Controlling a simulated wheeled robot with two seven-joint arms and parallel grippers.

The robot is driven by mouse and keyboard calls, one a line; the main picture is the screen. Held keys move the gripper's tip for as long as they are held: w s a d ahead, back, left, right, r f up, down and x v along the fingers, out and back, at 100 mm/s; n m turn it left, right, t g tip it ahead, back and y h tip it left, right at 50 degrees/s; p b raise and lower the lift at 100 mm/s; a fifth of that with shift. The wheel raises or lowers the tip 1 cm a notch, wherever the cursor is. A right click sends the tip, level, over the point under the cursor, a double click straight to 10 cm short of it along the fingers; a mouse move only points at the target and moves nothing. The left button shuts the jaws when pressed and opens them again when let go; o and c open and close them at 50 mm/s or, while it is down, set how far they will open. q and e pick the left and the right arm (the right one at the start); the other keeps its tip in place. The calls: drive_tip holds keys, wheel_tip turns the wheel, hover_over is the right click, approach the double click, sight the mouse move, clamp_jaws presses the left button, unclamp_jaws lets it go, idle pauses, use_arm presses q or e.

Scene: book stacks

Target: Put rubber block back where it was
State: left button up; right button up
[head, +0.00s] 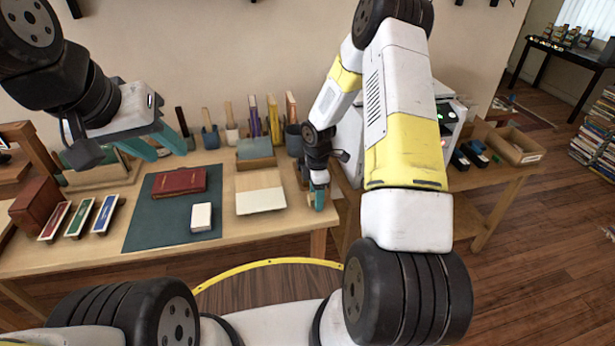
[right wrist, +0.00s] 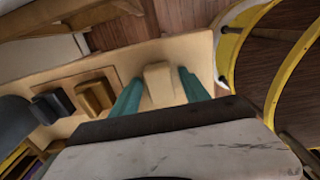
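A pale, cream-coloured block (right wrist: 158,84) stands on the tabletop between the two teal fingers of my right gripper (right wrist: 157,84) in the right wrist view. A narrow gap shows on both sides, so the gripper looks open around it. In the head view my right gripper (head: 316,196) points down near the table's right end and hides this block. A white block (head: 202,217) lies on the dark green mat (head: 150,230). I cannot tell which block is rubber. My left gripper (head: 158,144) is open and empty above the table's back left.
A wooden tray (right wrist: 68,82) with a dark block (right wrist: 52,104) and a brown block (right wrist: 94,97) lies beside my right gripper. A red book (head: 180,181) lies on the mat. A pale board (head: 260,198) lies right of it.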

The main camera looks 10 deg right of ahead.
wheel_tip(320, 180, up, 22)
drive_tip(key=s+m+t, duration=0.1)
drive_tip(key=s+m, duration=0.2)
drive_tip(key=s+a+r+m+t+y, duration=0.2)
drive_tip(key=s+r+m+t, duration=0.3)
drive_tip(key=s+r+m, duration=0.9)
drive_tip(key=shift+s+a+r+m, duration=0.15)
drive_tip(key=shift+s+r+m, duration=0.25)
drive_tip(key=shift+s+r, duration=2.25)
drive_tip(key=shift+s+f, duration=1)
drive_tip(key=shift+f, duration=0.05)
